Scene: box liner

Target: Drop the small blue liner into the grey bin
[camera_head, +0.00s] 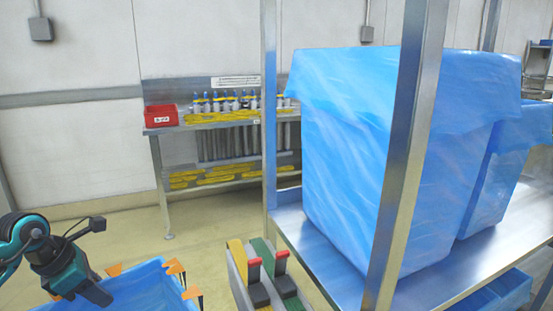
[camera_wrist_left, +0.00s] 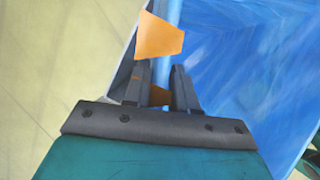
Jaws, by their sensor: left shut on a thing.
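The small blue liner (camera_head: 140,287) shows at the bottom left of the head view, with orange tabs (camera_head: 175,266) at its corners. It fills much of the left wrist view (camera_wrist_left: 245,70). My left gripper (camera_head: 98,294) is at the liner's left edge, shut on it; in the left wrist view an orange tab (camera_wrist_left: 160,36) stands just beyond the fingers (camera_wrist_left: 160,88). A pale grey wall (camera_wrist_left: 124,85), seemingly the grey bin, shows beside the liner at the left; most of it is hidden. My right gripper is not clearly in view.
A metal rack (camera_head: 400,150) at the right holds large blue-lined boxes (camera_head: 345,150). A workbench (camera_head: 215,121) with a red box (camera_head: 160,116) is against the wall. The floor (camera_head: 130,235) between is clear.

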